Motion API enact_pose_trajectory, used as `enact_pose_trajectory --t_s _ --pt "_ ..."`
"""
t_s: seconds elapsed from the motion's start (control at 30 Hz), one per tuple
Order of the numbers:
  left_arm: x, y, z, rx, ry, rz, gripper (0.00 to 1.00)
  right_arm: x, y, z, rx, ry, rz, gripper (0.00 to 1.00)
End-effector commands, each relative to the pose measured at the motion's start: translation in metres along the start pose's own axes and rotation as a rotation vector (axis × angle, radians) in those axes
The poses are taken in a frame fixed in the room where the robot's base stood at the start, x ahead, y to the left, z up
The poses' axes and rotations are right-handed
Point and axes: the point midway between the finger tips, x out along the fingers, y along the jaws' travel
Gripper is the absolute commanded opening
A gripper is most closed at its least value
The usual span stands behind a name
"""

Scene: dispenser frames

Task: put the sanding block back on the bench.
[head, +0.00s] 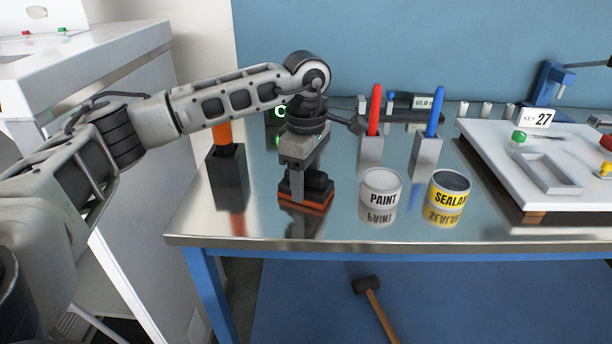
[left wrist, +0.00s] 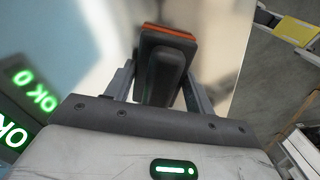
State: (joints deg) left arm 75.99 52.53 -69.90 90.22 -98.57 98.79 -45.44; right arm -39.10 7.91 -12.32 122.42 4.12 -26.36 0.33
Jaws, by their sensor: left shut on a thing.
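The sanding block (head: 318,199) has a black body with a handle and an orange base. It is upright over the front left part of the shiny metal bench (head: 375,234), base down. Its base is at or just above the bench top; I cannot tell if they touch. My left gripper (head: 304,186) points down and is shut on the block's handle. In the left wrist view the block (left wrist: 166,45) sits between the two fingers (left wrist: 158,88). My right gripper is not in view.
A dark holder with an orange handle (head: 223,133) stands left of the block. A paint can (head: 380,188) and a sealant can (head: 449,188) stand close on the right. Red and blue handled tools stand in grey holders behind. A white board (head: 485,140) lies at the right. A mallet (head: 368,288) is below.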

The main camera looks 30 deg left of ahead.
Motion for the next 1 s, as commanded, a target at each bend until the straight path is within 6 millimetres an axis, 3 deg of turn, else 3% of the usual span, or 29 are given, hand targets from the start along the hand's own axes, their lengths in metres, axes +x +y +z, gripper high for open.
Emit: enact_pose_trajectory --t_s 0.1,0.13,0.2,0.6,1.0 --pt "0.004 0.0 0.0 0.0 0.0 0.0 0.33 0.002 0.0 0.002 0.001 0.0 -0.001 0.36" --pt "0.003 0.0 0.0 0.0 0.0 0.0 0.6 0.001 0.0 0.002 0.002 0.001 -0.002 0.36" --pt "0.003 0.0 0.0 0.0 0.0 0.0 0.76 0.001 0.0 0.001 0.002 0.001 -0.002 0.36" --pt "-0.007 0.0 0.0 0.0 -0.001 0.001 0.76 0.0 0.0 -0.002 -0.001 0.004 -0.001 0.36" --pt "-0.088 0.001 0.001 0.0 -0.002 0.003 0.76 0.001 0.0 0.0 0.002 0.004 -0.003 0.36"
